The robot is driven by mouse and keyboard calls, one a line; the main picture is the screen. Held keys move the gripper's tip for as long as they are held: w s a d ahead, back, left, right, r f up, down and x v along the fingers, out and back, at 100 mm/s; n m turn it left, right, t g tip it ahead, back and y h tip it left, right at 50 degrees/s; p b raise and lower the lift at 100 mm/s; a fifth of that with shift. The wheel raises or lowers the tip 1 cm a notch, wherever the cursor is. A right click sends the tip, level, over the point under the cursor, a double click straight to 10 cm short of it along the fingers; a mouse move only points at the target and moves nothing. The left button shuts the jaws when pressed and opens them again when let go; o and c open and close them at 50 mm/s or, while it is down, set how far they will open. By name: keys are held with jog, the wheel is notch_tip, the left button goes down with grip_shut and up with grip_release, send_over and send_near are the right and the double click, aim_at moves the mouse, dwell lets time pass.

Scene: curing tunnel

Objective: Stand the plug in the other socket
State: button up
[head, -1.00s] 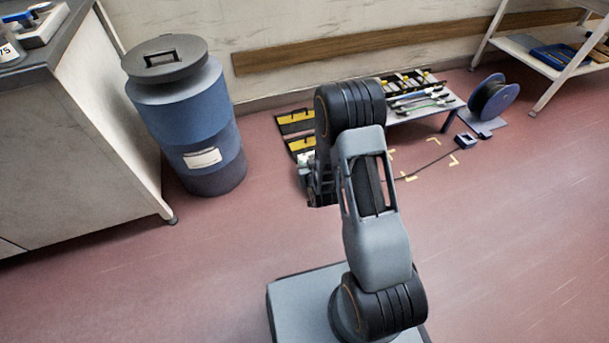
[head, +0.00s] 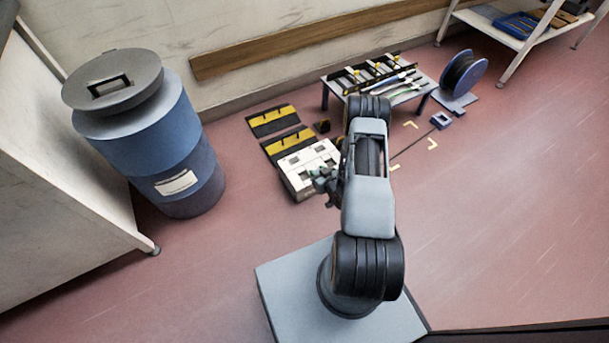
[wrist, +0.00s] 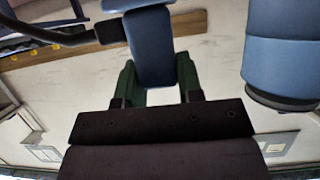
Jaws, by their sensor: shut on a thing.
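My gripper (head: 326,182) is low over the front right part of a white box (head: 298,178) on the floor in the head view. In the wrist view its green fingers (wrist: 155,85) are shut on a blue block-shaped plug (wrist: 150,45), with a black cable (wrist: 45,33) running off to the left. The box top has several dark marks or openings, too small to tell which are sockets. A small blue holder (head: 441,120) with an opening stands on the floor to the right.
A blue drum (head: 160,150) stands at left by a cabinet (head: 60,200). Black and yellow plates (head: 272,120) lie behind the box. A low bench (head: 335,88) holds tools, and a cable reel (head: 465,75) stands right of it.

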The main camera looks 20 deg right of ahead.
jog(key=shift+w+a+f+b, duration=0.15)
jog(key=shift+w+f+b, duration=4.1)
jog(key=shift+w+f, duration=2.35)
jog(key=shift+s, duration=0.1)
jog(key=shift+f, duration=0.2)
jog(key=o, duration=1)
jog(key=shift+r, duration=0.1)
